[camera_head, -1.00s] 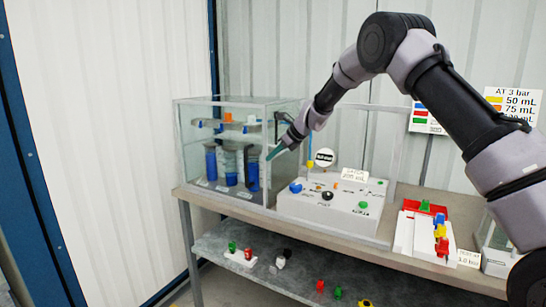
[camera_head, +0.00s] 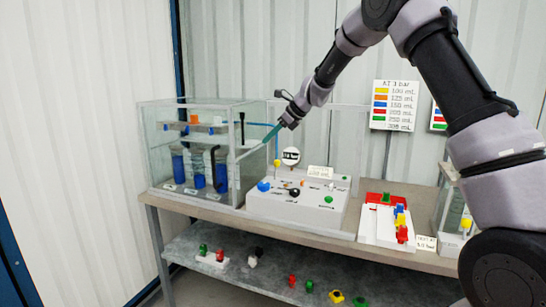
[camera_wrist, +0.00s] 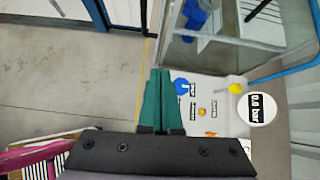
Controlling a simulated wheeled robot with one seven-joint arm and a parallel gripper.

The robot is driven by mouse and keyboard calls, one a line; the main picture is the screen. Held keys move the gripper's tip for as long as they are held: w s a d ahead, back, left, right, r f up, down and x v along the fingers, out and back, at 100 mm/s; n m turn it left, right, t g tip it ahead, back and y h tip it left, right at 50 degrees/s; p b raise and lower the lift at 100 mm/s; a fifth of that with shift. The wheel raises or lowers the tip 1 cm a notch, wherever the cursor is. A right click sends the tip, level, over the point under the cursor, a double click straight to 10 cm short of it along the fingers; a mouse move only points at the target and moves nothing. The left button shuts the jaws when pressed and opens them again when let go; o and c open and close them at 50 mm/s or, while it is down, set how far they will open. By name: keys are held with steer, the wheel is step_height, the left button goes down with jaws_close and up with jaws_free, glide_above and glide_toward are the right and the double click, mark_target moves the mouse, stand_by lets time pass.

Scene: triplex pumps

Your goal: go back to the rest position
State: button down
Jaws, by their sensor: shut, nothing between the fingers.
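My gripper (camera_head: 271,134) is shut and empty, with its teal fingers together. It hangs in the air above the bench, just in front of the right side of the clear tank box (camera_head: 237,200) and up and left of the white control panel (camera_head: 300,207). In the wrist view my gripper (camera_wrist: 160,75) points past the left edge of the control panel (camera_wrist: 235,118), with the floor (camera_wrist: 70,85) at the left. The round gauge sign (camera_wrist: 262,104) reads 0.1 bar there.
A red and white rack (camera_head: 375,226) with coloured blocks stands right of the panel on the bench (camera_head: 330,244). Small coloured parts lie on the lower shelf (camera_head: 235,285). Charts (camera_head: 395,105) hang on the back wall. Another clear box (camera_head: 448,215) is at the right.

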steer(key=s+d+r+n+t+h, duration=0.1)
steer(key=s+d+r+n, duration=0.3)
steer(key=s+d+r, duration=0.5)
steer(key=s+d+r+n+t+h, duration=0.1)
steer(key=s+d+r+n, duration=0.45)
steer(key=s+d, duration=0.4)
steer(key=s+d+n+t+h, duration=0.1)
steer(key=s+d+n+h, duration=0.1)
steer(key=s+d, duration=0.5)
steer(key=s+d+f+n+t+h, duration=0.1)
steer(key=s+d+n+h, duration=0.1)
steer(key=s+d+n, duration=0.3)
steer(key=s+d, duration=0.3)
steer(key=s, duration=0.4)
steer(key=shift+s+f, duration=0.15)
steer(key=shift+f, duration=0.1)
